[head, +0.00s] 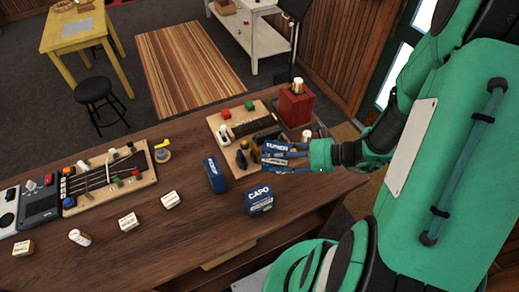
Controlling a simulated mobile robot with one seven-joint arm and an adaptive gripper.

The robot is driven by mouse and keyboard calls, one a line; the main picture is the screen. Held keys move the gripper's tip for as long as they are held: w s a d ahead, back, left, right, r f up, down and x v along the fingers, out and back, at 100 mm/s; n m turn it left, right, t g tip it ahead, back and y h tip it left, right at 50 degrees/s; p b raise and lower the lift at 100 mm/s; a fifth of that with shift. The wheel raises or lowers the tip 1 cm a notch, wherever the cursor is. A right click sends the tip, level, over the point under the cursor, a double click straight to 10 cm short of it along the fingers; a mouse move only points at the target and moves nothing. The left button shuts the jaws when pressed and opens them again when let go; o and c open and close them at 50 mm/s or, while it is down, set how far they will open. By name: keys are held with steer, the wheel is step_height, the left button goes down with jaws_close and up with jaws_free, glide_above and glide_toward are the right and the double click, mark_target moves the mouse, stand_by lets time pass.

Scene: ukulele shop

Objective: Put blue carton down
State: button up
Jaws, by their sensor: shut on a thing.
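My gripper (283,156) reaches in from the right, over the front right part of a pale wooden board on the counter. It is shut on a blue carton (275,147) with white lettering, partly hidden by the fingers. I cannot tell whether the held carton touches anything below it. Two other blue cartons stand on the counter: a narrow one (215,175) to the left of my gripper, and one marked CAPO (259,200) in front of it.
Several small white boxes, such as this one (170,200), and a bottle (79,237) stand on the counter. Bare counter (180,240) lies at the front.

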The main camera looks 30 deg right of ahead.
steer(key=s+d+f+m+t+h+b, duration=0.1)
steer(key=s+d+f+m+t+h, duration=0.1)
steer(key=s, duration=0.5)
steer(key=s+d+f+m+t+h+b, duration=0.1)
steer(key=s+d+f+m+h+b, duration=0.1)
steer(key=s, duration=0.6)
steer(key=shift+d+f+m+t+h, duration=0.15)
steer(key=shift+f+m+t+h, duration=0.35)
steer(key=shift+f+m, duration=0.4)
steer(key=shift+f, duration=0.1)
steer(key=shift+w, duration=0.15)
steer(key=b, duration=0.2)
glide_above(296, 175)
steer(key=shift+f, duration=0.75)
steer(key=shift+f+b, duration=0.45)
steer(key=shift+f, duration=1.25)
steer(key=shift+f, duration=0.2)
